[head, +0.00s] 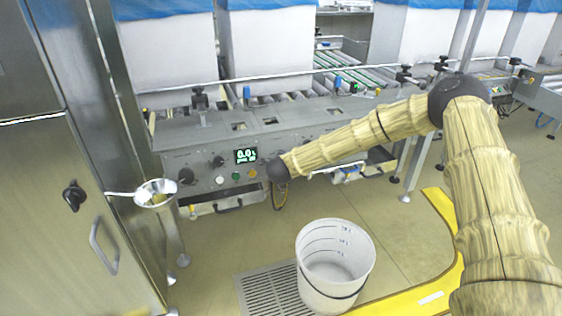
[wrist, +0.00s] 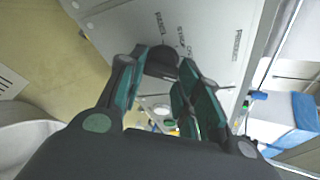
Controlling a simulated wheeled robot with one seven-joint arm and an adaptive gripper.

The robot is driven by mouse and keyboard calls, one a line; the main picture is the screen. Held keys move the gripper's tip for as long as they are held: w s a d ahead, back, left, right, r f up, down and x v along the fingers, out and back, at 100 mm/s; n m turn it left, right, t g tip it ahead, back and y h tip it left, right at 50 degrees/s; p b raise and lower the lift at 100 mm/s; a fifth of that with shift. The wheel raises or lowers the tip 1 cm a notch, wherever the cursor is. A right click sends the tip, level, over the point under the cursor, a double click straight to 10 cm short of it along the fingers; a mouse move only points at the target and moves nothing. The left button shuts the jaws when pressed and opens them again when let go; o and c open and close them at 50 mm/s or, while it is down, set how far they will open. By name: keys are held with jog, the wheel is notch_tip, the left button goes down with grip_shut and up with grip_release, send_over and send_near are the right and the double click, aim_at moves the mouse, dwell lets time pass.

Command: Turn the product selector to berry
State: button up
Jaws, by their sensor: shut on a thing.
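The product selector is a dark round knob (wrist: 162,58) on the grey control panel (wrist: 205,25) in the wrist view. Small dark printed labels (wrist: 180,46) stand around it, too small and slanted to read surely. My gripper (wrist: 156,66) is shut on this knob, one finger on each side of it. Which label the knob points at cannot be told. In the head view my gripper (head: 279,170) is a dark end at the panel front, right of the lit display (head: 246,155); my arm hides its fingers and the knob there.
Other dark knobs (head: 186,176) and several coloured buttons (head: 236,176) sit on the panel left of my gripper. A white bucket (head: 335,265) stands on the floor below. A metal ladle (head: 155,192) juts out beside the steel cabinet (head: 60,200) at left.

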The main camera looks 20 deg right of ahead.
jog(key=shift+d+f+m, duration=0.1)
jog(key=shift+m, duration=0.2)
jog(key=o, duration=1)
jog(key=shift+s, duration=0.1)
jog(key=v, duration=1.2)
jog(key=shift+d, duration=0.1)
